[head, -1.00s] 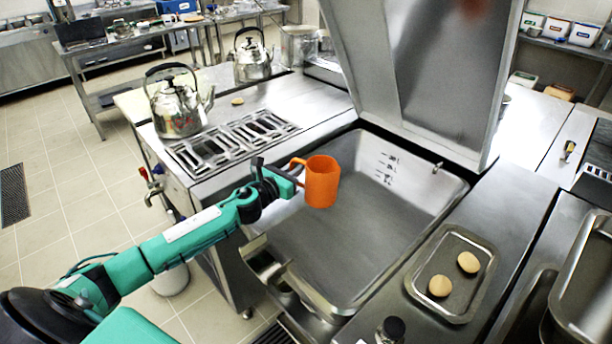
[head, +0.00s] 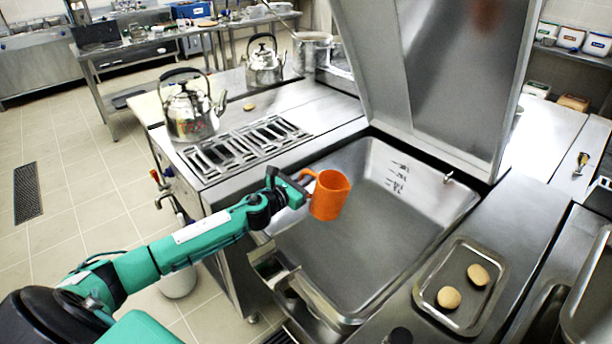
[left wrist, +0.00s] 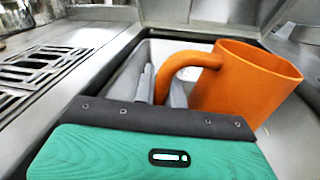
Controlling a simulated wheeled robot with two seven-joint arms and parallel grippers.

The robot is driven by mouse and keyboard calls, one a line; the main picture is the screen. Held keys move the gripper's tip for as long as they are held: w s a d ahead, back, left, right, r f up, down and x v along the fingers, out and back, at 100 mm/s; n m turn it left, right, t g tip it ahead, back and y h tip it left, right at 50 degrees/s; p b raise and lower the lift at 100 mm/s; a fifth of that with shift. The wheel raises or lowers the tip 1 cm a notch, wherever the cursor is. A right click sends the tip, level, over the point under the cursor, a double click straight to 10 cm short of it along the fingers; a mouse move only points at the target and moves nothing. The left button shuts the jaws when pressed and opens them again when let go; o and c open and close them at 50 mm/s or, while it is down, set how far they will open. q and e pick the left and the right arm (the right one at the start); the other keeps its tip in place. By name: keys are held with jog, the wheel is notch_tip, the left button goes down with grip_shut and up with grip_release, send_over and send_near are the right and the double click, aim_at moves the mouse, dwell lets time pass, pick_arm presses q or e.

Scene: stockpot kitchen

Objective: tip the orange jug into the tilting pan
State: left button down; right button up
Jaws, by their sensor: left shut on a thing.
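The orange jug (head: 330,196) is held by its handle above the left part of the tilting pan. It is close to upright in the head view, with a slight lean. My left gripper (head: 301,187) is shut on the jug's handle; the jug also shows in the left wrist view (left wrist: 245,85), its handle between the fingers (left wrist: 160,85). The tilting pan (head: 350,262) is a wide steel basin with level marks on its back wall, and its lid (head: 425,75) stands raised behind. The inside of the jug cannot be made out. My right gripper is not in view.
A slotted grate (head: 245,143) lies left of the pan. Two steel kettles (head: 192,112) (head: 263,66) stand behind it. A steel tray (head: 440,300) with two round tan pieces (head: 449,299) sits right of the pan.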

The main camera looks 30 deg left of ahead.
pick_arm(q)
jog(key=d+r+m+p, duration=0.1)
jog(key=r+m+p, duration=0.1)
jog(key=p, duration=0.4)
jog(key=d+r+m+g+y+p, duration=0.1)
jog(key=r+m+p, duration=0.1)
jog(key=m+p, duration=0.2)
jog(key=d+r+m+y+p, duration=0.1)
jog(key=d+r+m+p, duration=0.1)
jog(key=p, duration=0.6)
jog(key=shift+w+r+m+g, duration=0.1)
jog(key=shift+r+m+g, duration=0.3)
jog(key=shift+m, duration=0.5)
jog(key=d+m+y+p, duration=0.3)
jog(key=d+m+p, duration=0.2)
jog(key=d+m, duration=0.3)
jog(key=d, duration=0.4)
jog(key=shift+w+f, duration=0.25)
dwell(2.5)
